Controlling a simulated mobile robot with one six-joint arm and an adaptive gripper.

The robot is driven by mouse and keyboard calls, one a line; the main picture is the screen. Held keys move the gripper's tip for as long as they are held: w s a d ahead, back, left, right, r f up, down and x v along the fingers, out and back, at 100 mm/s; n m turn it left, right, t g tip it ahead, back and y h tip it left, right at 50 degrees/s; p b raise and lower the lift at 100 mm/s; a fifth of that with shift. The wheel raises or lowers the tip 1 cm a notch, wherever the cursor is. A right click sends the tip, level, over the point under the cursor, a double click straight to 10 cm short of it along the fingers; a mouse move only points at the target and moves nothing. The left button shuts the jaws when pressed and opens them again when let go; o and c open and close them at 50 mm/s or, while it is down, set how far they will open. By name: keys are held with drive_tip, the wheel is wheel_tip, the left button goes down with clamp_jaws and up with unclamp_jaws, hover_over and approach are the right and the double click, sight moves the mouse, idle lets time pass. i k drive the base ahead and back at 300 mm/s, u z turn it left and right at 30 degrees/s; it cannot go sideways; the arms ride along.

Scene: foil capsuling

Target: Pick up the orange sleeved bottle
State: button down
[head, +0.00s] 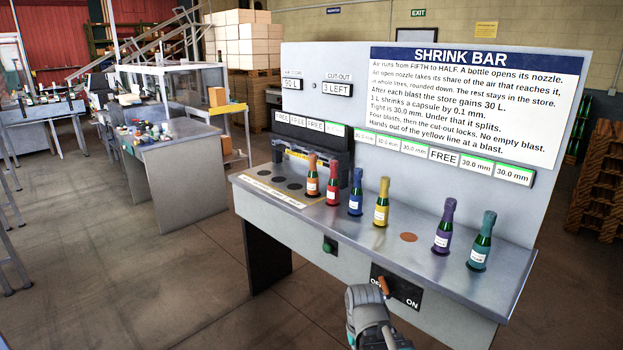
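The orange sleeved bottle (312,175), dark green with an orange top and a white label, stands upright at the right end of a pale plate (254,184) on the bench. Several dark round spots on the plate to its left are bare. A red-topped bottle (333,184) stands close to its right, apart from it. Part of my grey arm (368,314) shows at the bottom, in front of the bench and well away from the orange bottle. No gripper fingers can be made out.
Blue (355,193), yellow (381,203), purple (444,228) and teal (482,243) topped bottles stand along the bench (340,222). A bare copper-coloured spot (408,237) lies between yellow and purple. A dark rack (305,160) is behind the orange bottle. A lever switch panel (397,288) is on the front.

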sight(313, 178)
drive_tip(key=z, duration=0.25)
drive_tip(key=i, duration=1.55)
drive_tip(key=u, duration=0.4)
